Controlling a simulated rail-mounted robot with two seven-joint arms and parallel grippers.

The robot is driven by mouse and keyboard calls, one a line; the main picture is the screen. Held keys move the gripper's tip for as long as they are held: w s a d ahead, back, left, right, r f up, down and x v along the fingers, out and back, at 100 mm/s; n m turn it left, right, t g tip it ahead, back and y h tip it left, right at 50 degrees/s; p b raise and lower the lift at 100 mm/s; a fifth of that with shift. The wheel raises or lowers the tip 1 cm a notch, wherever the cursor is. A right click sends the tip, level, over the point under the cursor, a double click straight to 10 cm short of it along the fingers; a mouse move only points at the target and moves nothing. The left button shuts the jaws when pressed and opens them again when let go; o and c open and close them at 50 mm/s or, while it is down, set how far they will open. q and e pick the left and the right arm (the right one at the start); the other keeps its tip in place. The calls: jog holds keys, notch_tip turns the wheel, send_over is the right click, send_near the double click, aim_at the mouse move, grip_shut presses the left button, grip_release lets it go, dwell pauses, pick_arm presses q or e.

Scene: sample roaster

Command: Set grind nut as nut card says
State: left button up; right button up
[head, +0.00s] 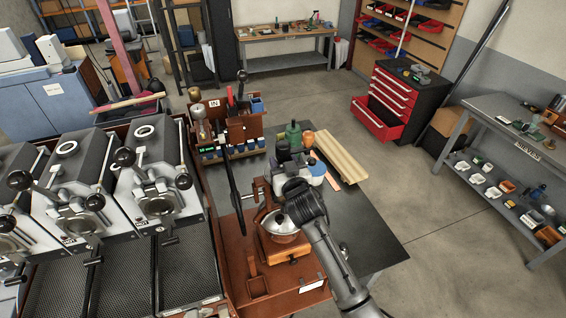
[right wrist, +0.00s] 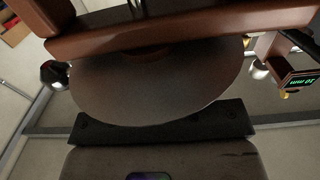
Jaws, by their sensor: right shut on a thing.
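In the right wrist view a large grey-brown disc (right wrist: 155,90) lies against a black finger pad (right wrist: 160,126), below a red-brown bar (right wrist: 160,38). My right gripper is shut on what appears to be the grind nut, mostly hidden. I cannot read a nut card. My left gripper is out of view.
Several roasters (head: 152,170) stand at the left. Floor is free at right.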

jog(key=shift+a+m+h+b, duration=0.2)
jog(key=shift+m+h+b, duration=0.2)
jog(key=shift+h+b, duration=0.3)
jog(key=shift+d+m+h+b, duration=0.15)
jog(key=shift+m+h+b, duration=0.15)
jog(key=shift+h+b, duration=0.1)
jog(key=shift+r, duration=0.1)
jog(key=o, duration=0.9)
jog(key=shift+s, duration=0.15)
jog(key=s+d, duration=0.1)
jog(key=s, duration=0.8)
jog(key=s+d+b, duration=0.1)
jog(key=s, duration=0.3)
jog(key=shift+s+d, duration=0.15)
jog(key=shift+d, duration=0.2)
